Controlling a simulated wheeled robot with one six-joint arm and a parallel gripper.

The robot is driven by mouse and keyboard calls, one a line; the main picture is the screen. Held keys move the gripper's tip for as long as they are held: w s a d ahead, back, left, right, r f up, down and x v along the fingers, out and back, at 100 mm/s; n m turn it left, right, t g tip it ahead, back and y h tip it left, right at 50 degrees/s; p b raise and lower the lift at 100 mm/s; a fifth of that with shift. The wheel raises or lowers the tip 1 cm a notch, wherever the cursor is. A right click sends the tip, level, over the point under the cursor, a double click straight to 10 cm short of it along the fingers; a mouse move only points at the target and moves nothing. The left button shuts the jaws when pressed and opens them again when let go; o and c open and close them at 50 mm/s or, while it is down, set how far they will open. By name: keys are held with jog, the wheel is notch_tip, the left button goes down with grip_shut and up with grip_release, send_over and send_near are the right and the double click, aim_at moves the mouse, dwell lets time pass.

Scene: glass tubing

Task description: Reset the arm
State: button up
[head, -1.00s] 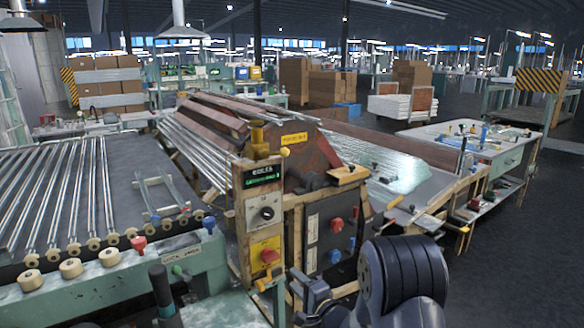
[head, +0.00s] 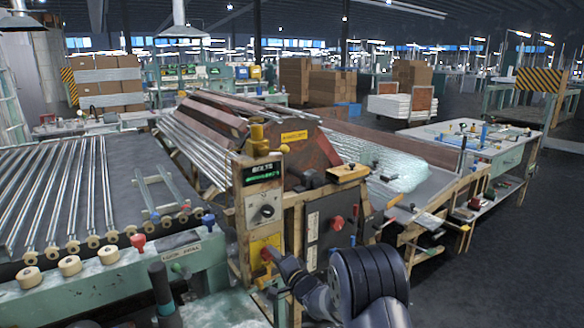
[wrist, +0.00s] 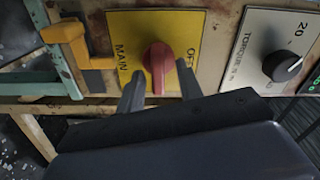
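The red rotary knob (wrist: 159,58) sits on a yellow panel (wrist: 200,22) lettered MAIN and OFF in the wrist view. The same knob, partly covered, shows in the head view (head: 267,254) low on the control post (head: 242,215). My gripper (wrist: 160,82) is open, one finger on each side of the knob's lower part. I cannot tell whether either finger touches it. In the head view my gripper (head: 280,268) is in front of the yellow panel, largely hidden behind my wrist.
A black torque dial (wrist: 282,65) is right of the knob, and a yellow lever (wrist: 75,40) is left. A dark panel with a red knob (head: 337,222) stands right of the post. Glass tubes (head: 75,190) lie on the left table. Open floor is at far right.

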jog(key=n+b, duration=0.1)
jog(key=n, duration=0.2)
jog(key=shift+r, duration=0.1)
jog(key=shift+r+n, duration=0.1)
jog(key=shift+n, duration=0.2)
